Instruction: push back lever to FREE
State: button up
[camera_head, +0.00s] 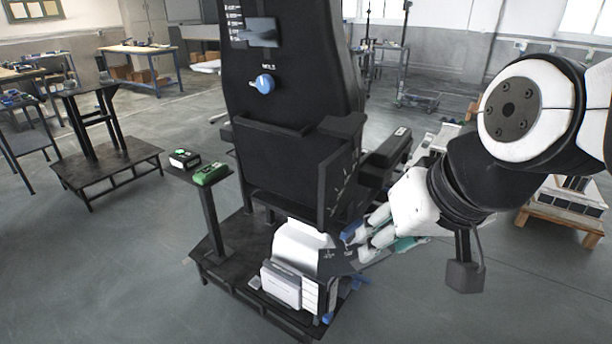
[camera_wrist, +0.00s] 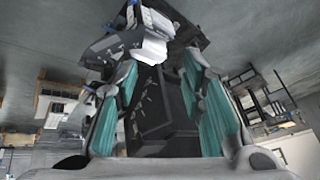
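A tall black seat unit (camera_head: 285,100) stands at the centre of the head view with its back panel towards me. Low on it is a white-grey housing (camera_head: 300,245) with small dark markings too small to read. A small blue piece (camera_head: 352,232), possibly the back lever's handle, shows right beside my fingers; I cannot tell whether they touch it. My gripper (camera_head: 362,245) is at the housing's right side. In the wrist view my gripper (camera_wrist: 160,92) has its teal-padded fingers wide apart, with the dark seat panel (camera_wrist: 160,115) beyond the gap. The lever's setting is not clear.
A blue knob (camera_head: 264,84) is on the upper back panel. A black platform (camera_head: 235,275) lies under the seat.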

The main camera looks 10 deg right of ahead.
jog(key=w+a+f+m+t+b, duration=0.1)
jog(key=w+a+f+m+b, duration=0.2)
jog(key=w+f, duration=0.55)
jog(key=w+a+f+m+t+b, duration=0.1)
jog(key=w+a+f+t+b, duration=0.15)
jog(key=w+a+f, duration=0.65)
jog(key=m+t+h+b, duration=0.45)
jog(key=h+b, duration=0.45)
jog(key=h, duration=0.4)
send_near(343, 235)
jog(key=shift+n, duration=0.35)
jog(key=b+x, duration=0.1)
jog(key=x, duration=1)
jog(key=shift+w+d, duration=0.3)
grip_shut()
